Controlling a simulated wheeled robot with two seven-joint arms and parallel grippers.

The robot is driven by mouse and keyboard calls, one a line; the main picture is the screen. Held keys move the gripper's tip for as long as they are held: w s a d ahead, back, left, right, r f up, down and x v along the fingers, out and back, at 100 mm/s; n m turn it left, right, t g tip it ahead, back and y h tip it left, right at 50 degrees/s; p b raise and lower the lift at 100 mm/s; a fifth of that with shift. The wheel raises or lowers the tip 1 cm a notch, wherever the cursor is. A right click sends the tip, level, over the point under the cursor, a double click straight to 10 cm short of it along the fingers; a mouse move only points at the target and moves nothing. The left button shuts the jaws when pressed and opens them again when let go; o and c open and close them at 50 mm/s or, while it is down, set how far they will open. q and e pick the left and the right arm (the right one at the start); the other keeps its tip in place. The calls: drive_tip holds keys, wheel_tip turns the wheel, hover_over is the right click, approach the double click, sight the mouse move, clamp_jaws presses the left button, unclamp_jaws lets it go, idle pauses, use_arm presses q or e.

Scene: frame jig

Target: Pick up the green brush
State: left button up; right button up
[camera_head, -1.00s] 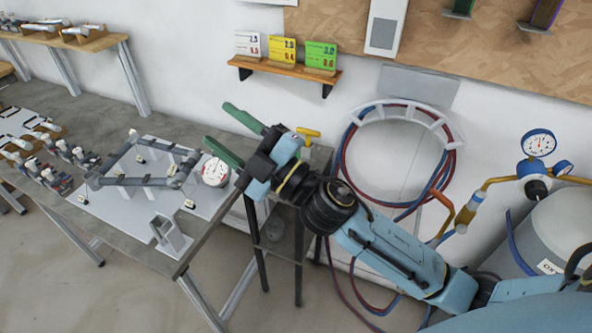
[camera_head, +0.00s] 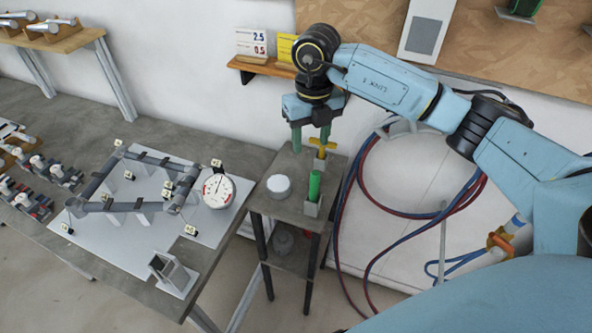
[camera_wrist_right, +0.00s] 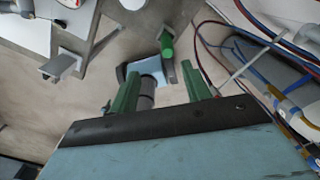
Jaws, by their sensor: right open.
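The green brush (camera_head: 314,186) shows as an upright green cylinder in a small grey holder on a little side stand (camera_head: 266,206). My right gripper (camera_head: 311,148) hangs above and behind it in the head view, pointing down. Its two green fingers are apart, with nothing seen held between them. In the right wrist view, the open right gripper (camera_wrist_right: 162,68) shows from behind, and a green cylinder (camera_wrist_right: 167,44), which looks like the brush, lies beyond the fingertips. The brush's lower part is hidden in its holder. My left gripper is not in view.
A white round container (camera_head: 278,186) sits left of the brush. The workbench (camera_head: 215,262) carries a frame jig and a dial gauge (camera_head: 218,190). Red and blue hoses hang at right.

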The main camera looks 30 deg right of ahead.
sight(315, 173)
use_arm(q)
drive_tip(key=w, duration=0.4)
use_arm(e)
drive_tip(key=shift+s+d+f, duration=0.2)
drive_tip(key=shift+s+f, duration=0.3)
drive_tip(key=shift+f, duration=0.15)
drive_tip(key=f, duration=0.4)
drive_tip(key=shift+s+f+p, duration=0.25)
drive_tip(key=shift+s+p, duration=0.1)
drive_tip(key=shift+p, duration=0.05)
wheel_tip(315, 173, down, 3)
drive_tip(key=shift+d+p, duration=0.15)
drive_tip(key=shift+p, duration=0.2)
drive_tip(key=f, duration=0.3)
drive_tip(key=shift+w+d+f, duration=0.15)
drive_tip(key=shift+w, duration=0.1)
drive_tip(key=shift+f, duration=0.15)
drive_tip(key=c, duration=0.9)
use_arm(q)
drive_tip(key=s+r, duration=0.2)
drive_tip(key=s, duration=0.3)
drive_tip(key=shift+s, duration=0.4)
use_arm(e)
clamp_jaws()
